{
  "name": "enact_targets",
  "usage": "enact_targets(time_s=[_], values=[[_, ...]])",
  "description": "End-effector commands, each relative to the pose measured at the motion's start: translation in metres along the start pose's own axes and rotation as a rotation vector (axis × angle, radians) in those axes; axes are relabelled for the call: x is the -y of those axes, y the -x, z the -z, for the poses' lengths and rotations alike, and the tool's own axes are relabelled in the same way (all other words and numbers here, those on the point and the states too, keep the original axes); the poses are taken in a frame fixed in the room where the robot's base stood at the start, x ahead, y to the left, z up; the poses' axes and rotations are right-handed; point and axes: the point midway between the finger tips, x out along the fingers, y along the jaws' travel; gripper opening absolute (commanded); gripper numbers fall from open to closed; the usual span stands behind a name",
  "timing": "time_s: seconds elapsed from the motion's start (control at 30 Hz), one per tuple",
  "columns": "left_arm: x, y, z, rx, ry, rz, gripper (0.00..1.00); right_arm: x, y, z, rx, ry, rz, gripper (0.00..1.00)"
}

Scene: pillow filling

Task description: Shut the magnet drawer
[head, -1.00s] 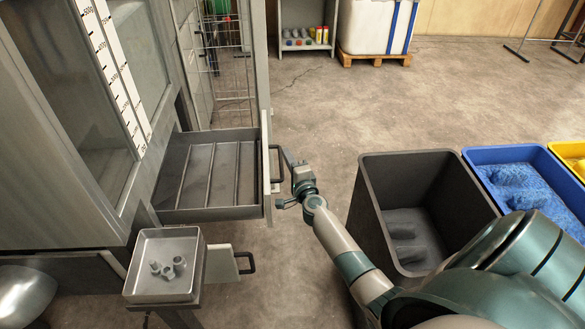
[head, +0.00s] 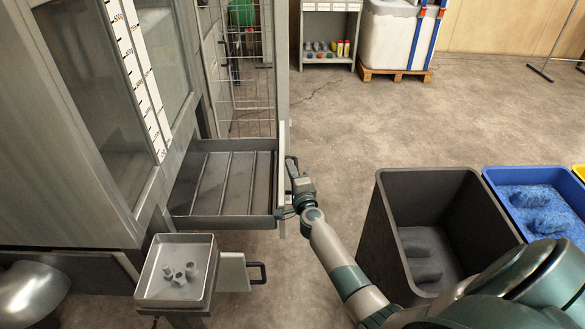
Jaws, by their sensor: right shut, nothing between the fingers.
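The magnet drawer (head: 238,184) is a grey metal tray with several thin bars across it. It stands pulled out of the steel cabinet (head: 85,190) on the left. Its pale front panel (head: 282,150) faces right. My right gripper (head: 291,168) is shut and empty, close against the outer side of that panel, where it covers most of the drawer's handle. I cannot tell whether it touches the panel. My left gripper is not in view.
Below is another pale front with a dark handle (head: 258,272). A small tray (head: 155,296) with grey parts stands in front of it. A dark bin (head: 375,235) and a blue bin (head: 490,180) stand right.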

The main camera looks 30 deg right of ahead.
Motion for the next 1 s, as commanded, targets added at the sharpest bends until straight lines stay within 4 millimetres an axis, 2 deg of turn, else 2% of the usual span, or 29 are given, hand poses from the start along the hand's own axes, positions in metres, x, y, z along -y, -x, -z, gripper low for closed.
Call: enact_targets(time_s=[0.17,0.37,0.5,0.53,0.7,0.8,1.0], values=[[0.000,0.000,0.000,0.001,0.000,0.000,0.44,0.001,-0.006,-0.028,0.006,-0.004,0.001,0.00],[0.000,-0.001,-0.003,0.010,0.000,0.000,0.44,0.000,-0.018,-0.077,0.007,-0.006,0.001,0.00],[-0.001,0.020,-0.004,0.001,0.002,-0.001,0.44,0.000,-0.029,-0.120,0.007,-0.006,0.001,0.00],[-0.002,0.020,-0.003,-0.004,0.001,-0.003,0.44,-0.001,-0.031,-0.129,0.008,-0.006,0.001,0.00],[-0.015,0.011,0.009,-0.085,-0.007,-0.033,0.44,-0.002,-0.043,-0.177,0.007,-0.005,0.001,0.00],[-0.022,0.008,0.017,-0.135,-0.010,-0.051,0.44,-0.002,-0.049,-0.199,0.006,-0.005,0.001,0.00],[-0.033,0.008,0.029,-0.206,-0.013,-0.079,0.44,-0.001,-0.055,-0.226,0.004,-0.003,0.000,0.00]])
